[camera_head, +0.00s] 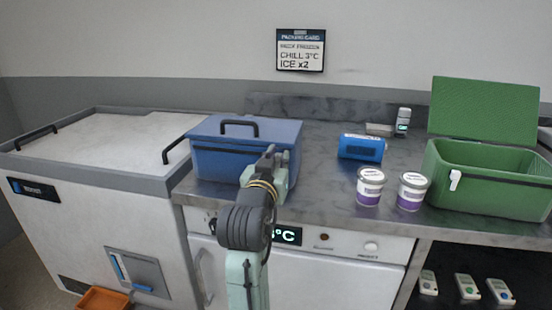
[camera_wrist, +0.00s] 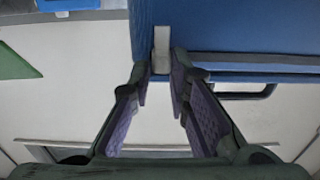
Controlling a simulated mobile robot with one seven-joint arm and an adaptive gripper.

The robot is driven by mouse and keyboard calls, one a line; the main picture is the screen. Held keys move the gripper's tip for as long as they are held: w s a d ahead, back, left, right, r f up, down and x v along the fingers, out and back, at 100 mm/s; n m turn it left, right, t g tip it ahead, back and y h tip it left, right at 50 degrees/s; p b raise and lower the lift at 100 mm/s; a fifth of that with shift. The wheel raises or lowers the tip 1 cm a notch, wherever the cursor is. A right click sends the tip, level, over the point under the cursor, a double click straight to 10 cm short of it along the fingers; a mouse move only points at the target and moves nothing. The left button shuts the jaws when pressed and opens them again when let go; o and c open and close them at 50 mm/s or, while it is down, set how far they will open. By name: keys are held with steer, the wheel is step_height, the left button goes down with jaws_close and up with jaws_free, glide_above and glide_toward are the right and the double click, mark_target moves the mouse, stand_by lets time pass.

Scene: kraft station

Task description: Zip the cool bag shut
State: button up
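The blue cool bag (camera_head: 225,160) stands on the counter with its lid down and a dark seam below the lid. My gripper (camera_head: 268,165) is at its right front part, hiding that part in the head view. In the wrist view, a pale pull tab (camera_wrist: 161,45) hangs against the blue bag (camera_wrist: 235,35). My gripper (camera_wrist: 162,74) is open, with one finger on each side of the tab's lower end. The fingers look apart from the tab, with narrow gaps. Whether the seam is fully zipped cannot be seen.
A green cool box (camera_head: 490,205) stands open at the right. A white chest freezer (camera_head: 110,145) is on the left. The counter (camera_head: 320,195) is clear just right of the blue bag.

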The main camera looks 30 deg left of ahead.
steer(key=o, duration=0.4)
steer(key=shift+w+d, duration=0.1)
steer(key=shift+d, duration=0.05)
steer(key=v, duration=0.7)
steer(key=shift+s, duration=0.3)
